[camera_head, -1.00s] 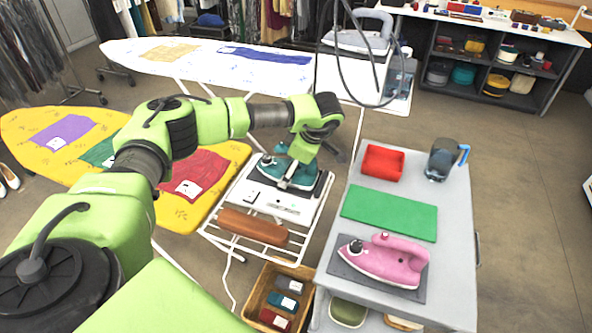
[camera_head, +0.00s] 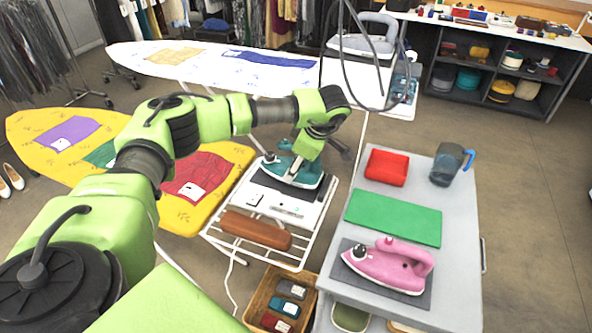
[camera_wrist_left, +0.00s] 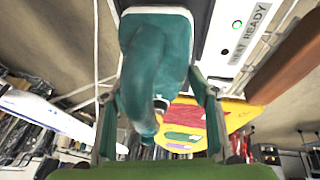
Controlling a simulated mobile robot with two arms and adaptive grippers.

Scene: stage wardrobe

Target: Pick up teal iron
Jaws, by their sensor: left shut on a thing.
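The teal iron (camera_head: 297,177) is at the dark rest pad on the white station of the wire-frame stand. My left gripper (camera_head: 296,165) comes down over it from above and is shut on its handle. In the left wrist view the iron (camera_wrist_left: 155,60) fills the space between the two fingers of the left gripper (camera_wrist_left: 160,100). I cannot tell whether its base touches the pad or is just above it. My right gripper is not in view.
A brown roll (camera_head: 255,230) lies on the stand's front. A yellow ironing board (camera_head: 60,165) is at left. A wooden box (camera_head: 262,298) sits below.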

